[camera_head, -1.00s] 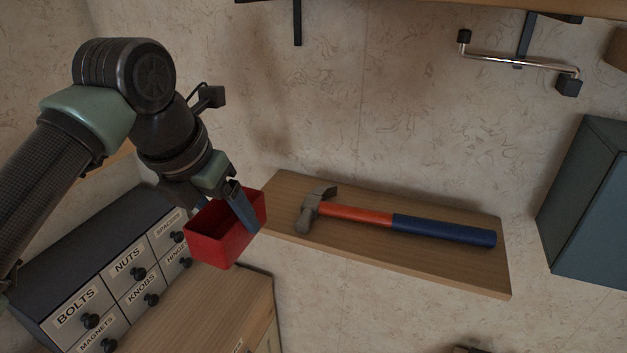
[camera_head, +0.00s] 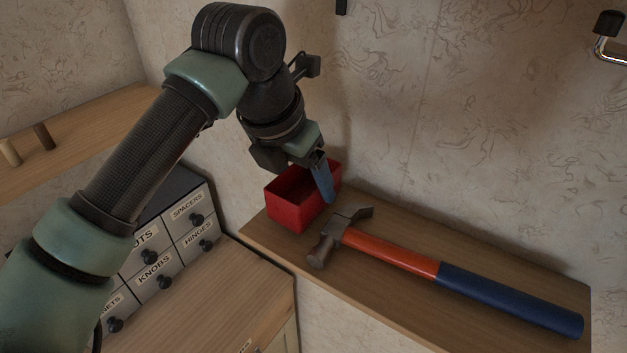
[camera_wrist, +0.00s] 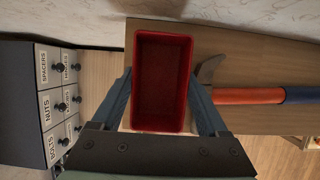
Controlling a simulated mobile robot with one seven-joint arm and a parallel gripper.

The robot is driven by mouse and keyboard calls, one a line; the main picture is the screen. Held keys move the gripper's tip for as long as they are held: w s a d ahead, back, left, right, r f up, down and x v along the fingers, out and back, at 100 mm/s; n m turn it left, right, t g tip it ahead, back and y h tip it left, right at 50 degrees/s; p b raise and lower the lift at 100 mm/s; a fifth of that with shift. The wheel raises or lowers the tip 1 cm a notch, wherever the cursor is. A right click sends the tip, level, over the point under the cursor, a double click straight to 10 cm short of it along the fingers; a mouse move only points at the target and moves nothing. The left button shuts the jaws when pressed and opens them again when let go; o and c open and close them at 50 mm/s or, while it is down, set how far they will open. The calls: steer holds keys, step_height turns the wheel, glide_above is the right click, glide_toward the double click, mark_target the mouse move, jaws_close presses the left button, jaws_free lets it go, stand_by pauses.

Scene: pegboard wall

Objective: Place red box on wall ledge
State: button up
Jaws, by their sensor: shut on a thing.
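The red box (camera_head: 290,204) is open-topped and empty, and it is at the left end of the wooden wall ledge (camera_head: 400,302). My gripper (camera_head: 322,180) is shut on the red box, with one blue-grey finger showing on its right side. In the wrist view the box (camera_wrist: 162,126) sits between both fingers of my gripper (camera_wrist: 163,100). The box looks upright and over the ledge (camera_wrist: 240,58). I cannot tell for sure whether its bottom touches the ledge.
A hammer (camera_head: 392,250) with a red and blue handle lies along the ledge, its head close to the box's right side. A labelled drawer cabinet (camera_head: 165,262) stands at lower left beside a wooden surface (camera_head: 215,305). A metal bracket (camera_head: 607,45) is at upper right.

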steer(key=shift+w+f, duration=0.1)
steer(key=shift+f, duration=0.5)
steer(key=shift+a+r, duration=0.15)
steer(key=shift+s, duration=0.2)
steer(key=o, duration=1.1)
steer(key=shift+w+f, duration=0.15)
steer(key=shift+f, duration=0.05)
steer(key=shift+r, duration=0.1)
